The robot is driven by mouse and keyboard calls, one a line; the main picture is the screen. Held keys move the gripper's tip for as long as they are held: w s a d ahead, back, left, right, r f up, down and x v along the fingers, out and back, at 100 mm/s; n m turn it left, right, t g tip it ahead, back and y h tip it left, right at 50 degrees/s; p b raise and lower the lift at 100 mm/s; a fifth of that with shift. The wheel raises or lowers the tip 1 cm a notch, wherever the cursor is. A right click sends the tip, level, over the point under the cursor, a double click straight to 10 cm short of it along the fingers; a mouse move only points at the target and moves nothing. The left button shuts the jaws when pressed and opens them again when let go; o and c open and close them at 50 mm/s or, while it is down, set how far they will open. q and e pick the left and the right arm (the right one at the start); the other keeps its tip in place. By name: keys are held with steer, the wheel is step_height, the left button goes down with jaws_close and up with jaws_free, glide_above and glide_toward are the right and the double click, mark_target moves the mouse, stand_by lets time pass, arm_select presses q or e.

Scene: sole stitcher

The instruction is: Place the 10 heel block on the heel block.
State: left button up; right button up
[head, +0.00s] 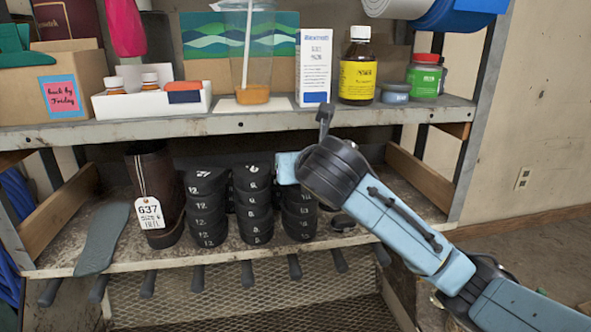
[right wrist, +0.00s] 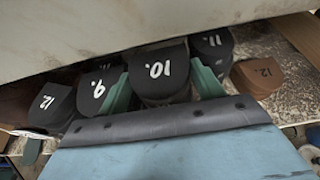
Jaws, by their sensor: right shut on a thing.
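The black heel block marked 10 (right wrist: 158,66) is in the right wrist view, between the two green fingers of my right gripper (right wrist: 160,84), which is shut on it. A dark block shows just below it; whether the two touch I cannot tell. In the head view my right arm reaches into the lower shelf, at the right stack of black heel blocks (head: 299,222), and hides the stack's top and the fingers. More stacks stand to its left, a middle one (head: 253,210) and a left one (head: 207,210). My left gripper is not in view.
The upper shelf (head: 200,127) hangs overhead.

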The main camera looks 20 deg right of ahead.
steer(key=shift+s+f, duration=0.2)
steer(key=shift+f, duration=0.45)
steer(key=shift+w+f, duration=0.1)
steer(key=shift+f, duration=0.2)
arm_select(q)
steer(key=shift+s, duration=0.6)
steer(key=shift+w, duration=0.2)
arm_select(e)
steer(key=o, duration=0.5)
steer(key=shift+f, duration=0.1)
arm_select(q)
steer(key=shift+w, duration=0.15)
arm_select(e)
steer(key=shift+o, duration=0.2)
